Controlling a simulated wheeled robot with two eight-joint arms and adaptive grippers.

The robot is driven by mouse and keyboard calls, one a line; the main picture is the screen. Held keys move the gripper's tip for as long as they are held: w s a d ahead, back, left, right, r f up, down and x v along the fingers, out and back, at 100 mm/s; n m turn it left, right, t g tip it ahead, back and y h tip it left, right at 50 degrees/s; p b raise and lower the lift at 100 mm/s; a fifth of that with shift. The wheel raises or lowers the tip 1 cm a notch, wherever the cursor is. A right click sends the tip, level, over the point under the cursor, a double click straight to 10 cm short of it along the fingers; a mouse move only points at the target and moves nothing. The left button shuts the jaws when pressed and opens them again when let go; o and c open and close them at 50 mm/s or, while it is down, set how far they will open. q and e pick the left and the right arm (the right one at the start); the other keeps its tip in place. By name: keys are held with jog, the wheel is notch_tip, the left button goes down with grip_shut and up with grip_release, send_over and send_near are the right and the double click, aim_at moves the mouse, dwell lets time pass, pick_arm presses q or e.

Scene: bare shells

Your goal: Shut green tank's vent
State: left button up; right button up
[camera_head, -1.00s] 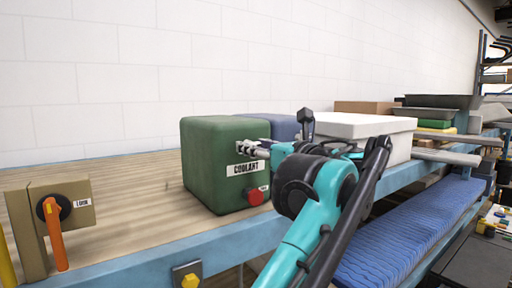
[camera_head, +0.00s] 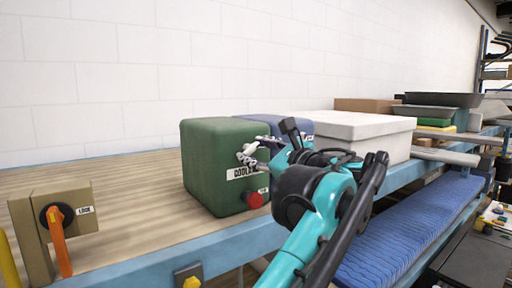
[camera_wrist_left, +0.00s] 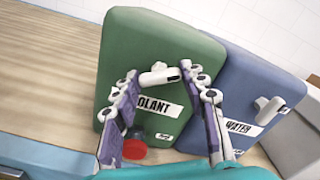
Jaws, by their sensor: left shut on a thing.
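The green tank (camera_head: 212,160), labelled COOLANT, stands on the wooden bench top; it fills the middle of the left wrist view (camera_wrist_left: 172,60). Its vent shows there as a small white lever (camera_wrist_left: 160,76), slightly tilted, above the label. My left gripper (camera_head: 250,157) is at the tank's front face. In the left wrist view its fingertips (camera_wrist_left: 158,73) are at the two ends of the white lever, shut on it. In the head view my gripper covers the vent and part of the label. My right gripper is in neither view.
A red knob (camera_head: 255,200) is low on the green tank's front. A blue tank (camera_wrist_left: 250,90) labelled WATER, with its own white lever (camera_wrist_left: 268,110), stands close beside it. A white box (camera_head: 375,140) is farther right. An orange-handled valve block (camera_head: 28,212) is at left.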

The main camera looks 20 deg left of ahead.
pick_arm(q)
jog(key=n+p, duration=0.1)
jog(key=n, duration=0.5)
jog(key=shift+p, duration=0.3)
jog(key=n, duration=0.5)
jog(key=shift+p, duration=0.4)
jog(key=shift+n, duration=0.4)
jog(key=o, duration=1.2)
jog(key=shift+c, duration=0.2)
jog(key=v, duration=1.2)
jog(key=shift+a, duration=0.1)
